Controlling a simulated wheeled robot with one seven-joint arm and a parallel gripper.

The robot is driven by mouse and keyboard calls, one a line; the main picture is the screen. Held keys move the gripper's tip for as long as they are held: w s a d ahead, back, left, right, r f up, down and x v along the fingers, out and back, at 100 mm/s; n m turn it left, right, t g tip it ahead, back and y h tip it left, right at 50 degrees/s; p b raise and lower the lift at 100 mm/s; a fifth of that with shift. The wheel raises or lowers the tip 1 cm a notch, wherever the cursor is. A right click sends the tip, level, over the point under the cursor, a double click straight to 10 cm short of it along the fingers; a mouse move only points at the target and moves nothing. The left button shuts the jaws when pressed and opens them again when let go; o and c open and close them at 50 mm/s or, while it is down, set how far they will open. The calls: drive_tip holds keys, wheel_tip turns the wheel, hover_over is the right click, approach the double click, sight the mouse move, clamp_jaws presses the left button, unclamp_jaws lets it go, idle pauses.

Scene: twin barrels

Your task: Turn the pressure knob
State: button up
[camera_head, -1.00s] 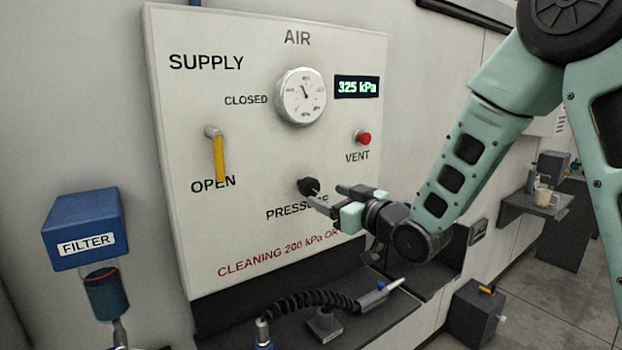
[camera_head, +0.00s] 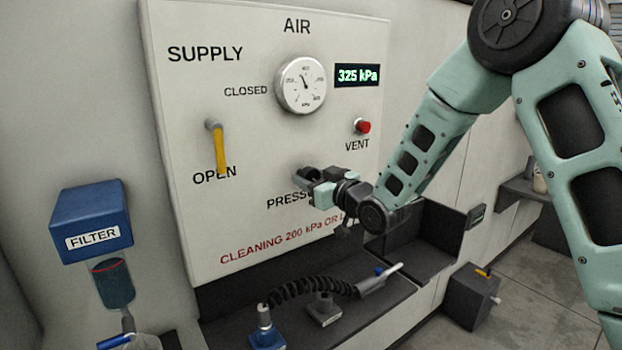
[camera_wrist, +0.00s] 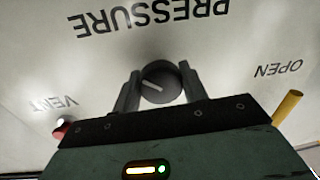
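The black pressure knob (camera_wrist: 160,84) shows in the wrist view between the two fingers of my gripper (camera_wrist: 161,90), with its pale pointer line visible. A finger stands on each side of it, and small gaps seem to remain, so the fingers look open around it. In the head view my gripper (camera_head: 308,182) is at the panel above the PRESSURE label and mostly hides the knob. The display (camera_head: 357,76) reads 325 kPa. The round gauge (camera_head: 301,86) is above the gripper.
The yellow supply lever (camera_head: 220,152) points down at OPEN. The red vent button (camera_head: 362,126) is right of the gauge. A blue filter (camera_head: 91,222) hangs at left. A coiled hose (camera_head: 311,287) lies on the dark shelf below the panel.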

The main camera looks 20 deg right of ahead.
drive_tip(key=shift+f+b, duration=0.1)
drive_tip(key=shift+b, duration=0.45)
drive_tip(key=n+b, duration=0.2)
drive_tip(key=b, duration=0.1)
drive_tip(key=shift+f, duration=0.2)
drive_tip(key=n+b, duration=0.3)
drive_tip(key=b, duration=0.3)
drive_tip(key=n+b, duration=0.3)
drive_tip(key=b, duration=0.2)
drive_tip(key=shift+n, duration=0.3)
drive_tip(key=n+b, duration=0.2)
drive_tip(key=b, duration=0.1)
drive_tip(key=shift+r+g+h, duration=0.2)
drive_tip(key=shift+g+h, duration=0.1)
drive_tip(key=shift+h, duration=0.1)
drive_tip(key=shift+r, duration=0.1)
drive_tip(key=o, duration=1)
drive_tip(key=shift+c, duration=0.2)
